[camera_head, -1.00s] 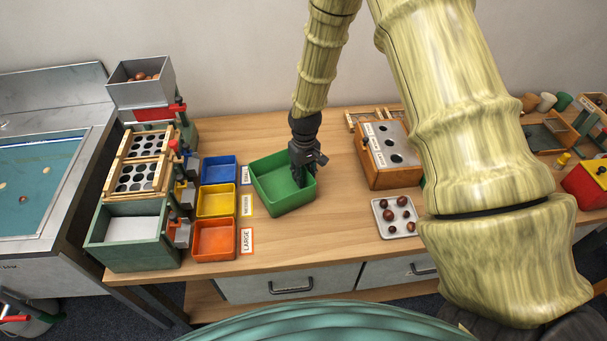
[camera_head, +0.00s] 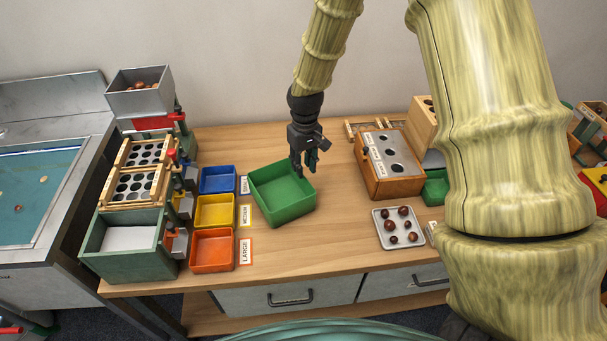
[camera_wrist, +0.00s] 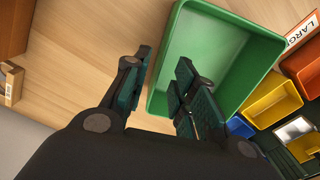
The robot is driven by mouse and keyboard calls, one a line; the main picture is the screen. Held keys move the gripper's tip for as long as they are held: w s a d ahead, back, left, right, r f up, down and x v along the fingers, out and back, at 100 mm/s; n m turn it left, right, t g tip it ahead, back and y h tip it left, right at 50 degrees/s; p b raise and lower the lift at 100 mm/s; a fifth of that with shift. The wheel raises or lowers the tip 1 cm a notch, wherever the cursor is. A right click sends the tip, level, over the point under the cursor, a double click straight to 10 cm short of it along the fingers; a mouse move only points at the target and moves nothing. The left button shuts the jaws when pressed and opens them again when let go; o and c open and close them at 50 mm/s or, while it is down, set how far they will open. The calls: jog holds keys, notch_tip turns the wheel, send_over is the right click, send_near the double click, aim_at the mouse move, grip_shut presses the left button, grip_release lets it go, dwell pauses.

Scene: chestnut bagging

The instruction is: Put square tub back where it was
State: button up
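The square tub is the green open tub (camera_head: 283,211), empty and upright on the bench, just right of the three coloured bins. My gripper (camera_head: 305,168) is at its back right rim, with the fingers apart. In the wrist view, the tub (camera_wrist: 205,50) shows with one wall between my gripper's fingers (camera_wrist: 163,70): one finger is over the inside, the other outside above the wood. Neither finger visibly presses the wall. I cannot tell how far above the rim the fingertips are.
Blue (camera_head: 218,179), yellow (camera_head: 214,212) and orange (camera_head: 212,250) bins stand left of the tub, with size labels between. A wooden box with holes (camera_head: 388,185) and a chestnut tray (camera_head: 399,240) are to the right. The bench in front of the tub is clear.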

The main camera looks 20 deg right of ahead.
jog(key=shift+r, duration=1.65)
